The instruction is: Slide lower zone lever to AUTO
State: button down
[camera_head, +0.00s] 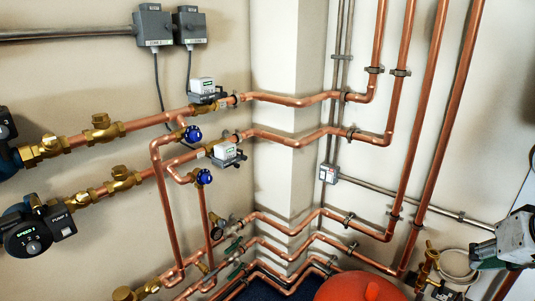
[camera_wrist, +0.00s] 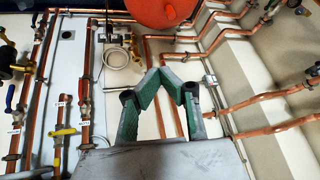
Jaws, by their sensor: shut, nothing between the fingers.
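Two zone valves with white-and-grey heads sit on the copper pipes in the head view. The lower zone valve (camera_head: 225,153) is on the lower pipe, left of the wall corner. The upper zone valve (camera_head: 205,90) is above it. The levers and AUTO marks are too small to read. My gripper (camera_head: 480,259) is at the right edge of the head view, far from both valves. In the wrist view its green-padded fingers (camera_wrist: 168,80) lean inward and are shut on nothing. I cannot make out the lower zone valve in the wrist view.
Vertical copper pipes (camera_head: 424,115) and a red vessel (camera_head: 358,287) lie between my gripper and the valves. The red vessel (camera_wrist: 165,12) also shows at the top of the wrist view.

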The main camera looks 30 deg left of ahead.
jog(key=w+a+r+n+g+y+p, duration=0.25)
jog(key=w+a+r, duration=0.25)
jog(key=w+a, duration=0.65)
jog(key=w+a+r+n+g+y+p, duration=0.25)
jog(key=w+a+r+p, duration=0.4)
jog(key=a, duration=0.85)
jog(key=w+a+f+n+g+p, duration=0.1)
jog(key=a+f+n, duration=0.1)
jog(key=a, duration=0.7)
jog(key=w+a+f+n+g+y+p, duration=0.1)
jog(key=w+a+f+n+g+p, duration=0.1)
jog(key=a, duration=0.8)
jog(key=w+a+f+n+g+y+p, duration=0.1)
jog(key=w+a+f+n, duration=0.1)
jog(key=a, duration=0.8)
jog(key=shift+f+g+p, duration=0.3)
jog(key=shift+f+p, duration=0.1)
jog(key=shift+f, duration=0.2)
jog(key=shift+w+a, duration=0.1)
